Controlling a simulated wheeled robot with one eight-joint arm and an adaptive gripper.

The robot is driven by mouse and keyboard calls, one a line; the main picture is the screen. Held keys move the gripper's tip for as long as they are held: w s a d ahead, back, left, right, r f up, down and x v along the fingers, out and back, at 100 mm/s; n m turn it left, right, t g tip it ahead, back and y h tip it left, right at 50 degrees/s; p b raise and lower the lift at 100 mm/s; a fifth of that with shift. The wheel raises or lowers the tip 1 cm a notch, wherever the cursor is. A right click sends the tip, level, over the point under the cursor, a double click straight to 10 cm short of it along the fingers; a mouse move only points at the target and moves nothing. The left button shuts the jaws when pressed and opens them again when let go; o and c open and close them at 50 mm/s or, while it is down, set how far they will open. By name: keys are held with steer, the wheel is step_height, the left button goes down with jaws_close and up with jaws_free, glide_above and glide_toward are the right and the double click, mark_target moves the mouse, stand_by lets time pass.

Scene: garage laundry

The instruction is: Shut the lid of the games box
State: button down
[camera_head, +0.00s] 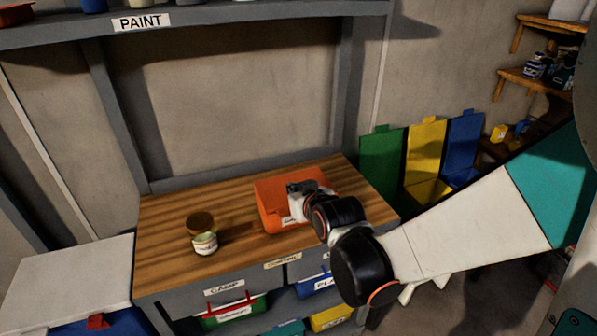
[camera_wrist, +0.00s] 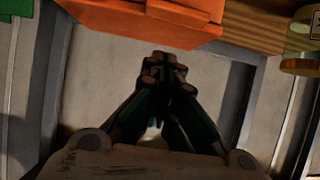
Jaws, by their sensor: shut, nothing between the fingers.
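An orange box (camera_head: 264,208) sits on the wooden workbench near its back right. It looks open, and a small pale label on its front is too blurred to read, so I cannot tell for certain that it is the games box. My gripper (camera_head: 296,187) is over the orange box and covers part of it; I cannot tell whether it touches. In the wrist view my gripper (camera_wrist: 165,66) has its fingers together and empty, just below an orange panel (camera_wrist: 140,22) in the picture. The box's inside and lid are largely hidden.
A small jar (camera_head: 205,243) and a round brown object (camera_head: 199,222) stand on the workbench (camera_head: 165,225), left of the orange box. Labelled bins are below. A paint shelf (camera_head: 200,22) hangs above; green, yellow and blue panels stand right. The bench's left part is clear.

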step_height(320, 180, down, 7)
steer(key=s+b, duration=0.1)
steer(key=b, duration=0.4)
steer(key=shift+s+d, duration=0.25)
steer(key=shift+s, duration=0.15)
steer(key=shift+f, duration=0.1)
